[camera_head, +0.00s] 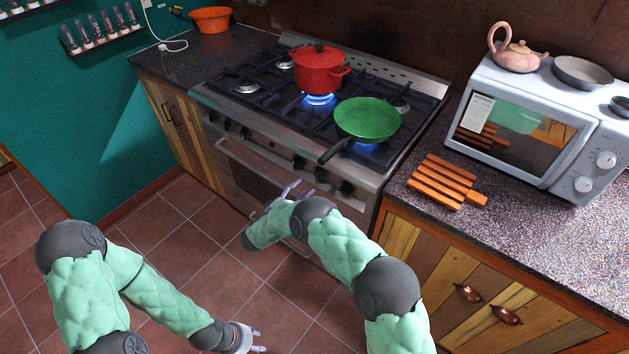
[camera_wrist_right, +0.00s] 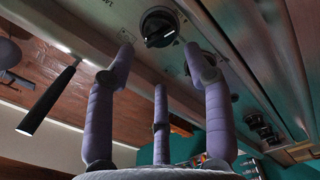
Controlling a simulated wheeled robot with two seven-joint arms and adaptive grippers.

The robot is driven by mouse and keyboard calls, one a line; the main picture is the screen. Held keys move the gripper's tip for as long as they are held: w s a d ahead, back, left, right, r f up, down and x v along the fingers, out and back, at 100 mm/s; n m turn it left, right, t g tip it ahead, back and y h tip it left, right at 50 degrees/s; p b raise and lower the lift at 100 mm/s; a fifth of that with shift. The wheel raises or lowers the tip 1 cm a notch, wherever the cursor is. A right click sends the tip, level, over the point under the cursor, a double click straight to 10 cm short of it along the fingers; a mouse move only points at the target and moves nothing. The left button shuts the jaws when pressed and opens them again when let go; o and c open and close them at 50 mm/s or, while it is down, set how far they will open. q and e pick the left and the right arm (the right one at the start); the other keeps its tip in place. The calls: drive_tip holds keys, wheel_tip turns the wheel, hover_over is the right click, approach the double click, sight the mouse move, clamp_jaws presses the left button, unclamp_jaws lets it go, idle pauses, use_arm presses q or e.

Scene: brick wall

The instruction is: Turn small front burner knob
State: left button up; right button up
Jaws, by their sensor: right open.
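The stove (camera_head: 262,158) has a row of dark knobs on its front panel; one knob (camera_head: 298,162) is just above my right gripper (camera_head: 296,190). In the right wrist view a black knob with a white mark (camera_wrist_right: 158,27) is ahead of the open right fingers (camera_wrist_right: 158,62), between their tips and apart from them. Which burner this knob serves I cannot tell. A second group of knobs (camera_wrist_right: 265,132) is further right there. Flames burn under the red pot (camera_head: 319,70) and the green pan (camera_head: 367,118). My left gripper (camera_head: 259,341) is open and empty, low over the floor.
The pan's black handle (camera_head: 335,151) juts over the stove's front edge; it also shows in the right wrist view (camera_wrist_right: 48,100). An oven handle (camera_head: 262,178) runs below the knobs. A wooden trivet (camera_head: 445,182) and a microwave (camera_head: 525,125) are on the right counter.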

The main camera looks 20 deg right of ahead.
sight(316, 178)
drive_tip(key=b+x, duration=0.1)
drive_tip(key=x, duration=0.6)
drive_tip(key=shift+b, duration=0.35)
drive_tip(key=c, duration=0.9)
